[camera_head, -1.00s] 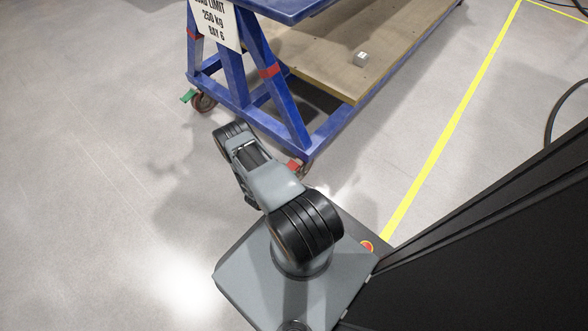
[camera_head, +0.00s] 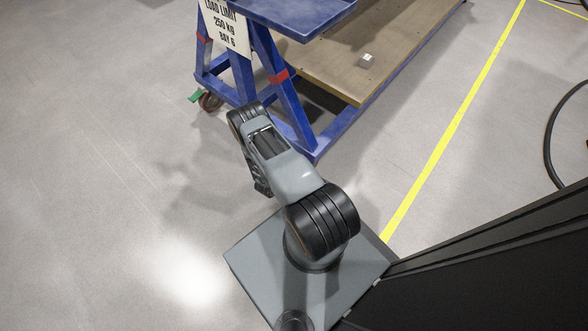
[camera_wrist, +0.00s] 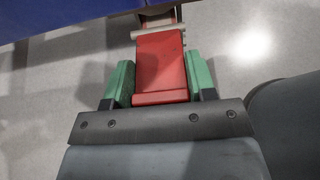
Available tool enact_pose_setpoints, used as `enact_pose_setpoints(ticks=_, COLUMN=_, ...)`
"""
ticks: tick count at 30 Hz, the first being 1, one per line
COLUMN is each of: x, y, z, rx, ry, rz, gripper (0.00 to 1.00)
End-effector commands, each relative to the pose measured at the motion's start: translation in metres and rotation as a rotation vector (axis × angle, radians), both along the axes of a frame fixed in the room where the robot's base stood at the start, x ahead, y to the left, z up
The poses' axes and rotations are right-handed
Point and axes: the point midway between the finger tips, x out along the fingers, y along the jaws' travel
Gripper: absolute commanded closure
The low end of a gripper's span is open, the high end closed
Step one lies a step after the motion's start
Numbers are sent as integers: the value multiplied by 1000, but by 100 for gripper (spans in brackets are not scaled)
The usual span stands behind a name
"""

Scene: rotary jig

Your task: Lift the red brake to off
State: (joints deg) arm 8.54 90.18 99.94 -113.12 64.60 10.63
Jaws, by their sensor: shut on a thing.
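The red brake (camera_wrist: 160,68) is a flat red pedal in the middle of the wrist view. My gripper (camera_wrist: 160,82) has green-padded fingers on its left and right sides and is shut on it. The pedal runs up the picture to a pale cross bar at its far end.
The blue cart (camera_head: 291,117) stands over the brake, with a wooden lower deck (camera_head: 325,75) carrying a small grey block (camera_head: 367,60). A load-limit sign (camera_head: 226,28) hangs at its left. A yellow floor line (camera_head: 455,125) runs along the right. Floor at left is clear.

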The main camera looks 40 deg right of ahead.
Motion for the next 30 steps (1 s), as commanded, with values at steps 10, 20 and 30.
enact_pose_setpoints(ticks=10, x=0, y=-1, z=1, rx=-1, ry=-1, rz=0, gripper=32)
enact_pose_setpoints(ticks=20, x=0, y=0, z=1, rx=-2, ry=-1, rz=-1, gripper=23)
enact_pose_setpoints(ticks=30, x=-5, y=41, z=28, rx=-2, ry=-1, rz=6, gripper=23)
